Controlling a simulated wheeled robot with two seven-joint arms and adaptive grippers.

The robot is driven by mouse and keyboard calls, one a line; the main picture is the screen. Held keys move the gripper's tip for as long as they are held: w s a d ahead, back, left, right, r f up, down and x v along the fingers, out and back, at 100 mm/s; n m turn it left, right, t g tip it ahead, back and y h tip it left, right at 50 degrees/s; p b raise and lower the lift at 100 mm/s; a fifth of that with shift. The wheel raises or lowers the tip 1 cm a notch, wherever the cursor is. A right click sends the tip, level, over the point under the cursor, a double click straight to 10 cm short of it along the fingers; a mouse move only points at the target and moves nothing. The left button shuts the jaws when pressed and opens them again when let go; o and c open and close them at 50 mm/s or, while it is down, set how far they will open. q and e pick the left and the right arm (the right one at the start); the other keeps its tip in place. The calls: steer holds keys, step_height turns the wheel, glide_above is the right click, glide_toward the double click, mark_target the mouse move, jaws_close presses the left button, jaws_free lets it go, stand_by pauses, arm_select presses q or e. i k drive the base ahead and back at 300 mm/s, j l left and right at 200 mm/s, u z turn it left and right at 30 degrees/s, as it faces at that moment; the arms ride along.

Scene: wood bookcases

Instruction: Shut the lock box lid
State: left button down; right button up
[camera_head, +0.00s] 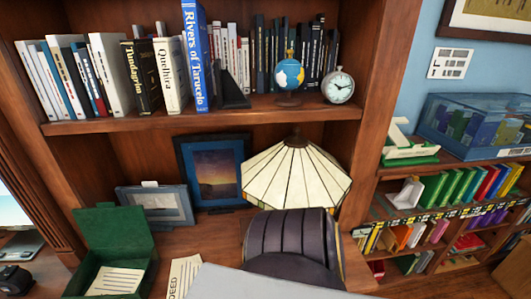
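A green box (130,270), which looks like the lock box, sits on the wooden desk at the lower left. Its lid (112,231) is open and stands tilted back behind the box. White lined paper (115,281) lies inside, and the box's lower edge runs close to the bottom of the picture. Neither of my grippers is in view.
A paper marked "DEED" (184,275) lies right of the box. A framed picture (156,204) stands behind the lid. A lamp (296,175) and a dark padded chair (292,245) are farther right. A shelf of books (201,50) is above.

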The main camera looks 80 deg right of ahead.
mark_target(107, 225)
steer(key=i+j+z, duration=0.15)
steer(key=j, duration=0.15)
steer(key=i+j+z, duration=0.2)
steer(key=j+z, duration=0.15)
steer(key=j, duration=0.2)
steer(key=i+j+z, duration=0.2)
steer(key=j, duration=0.15)
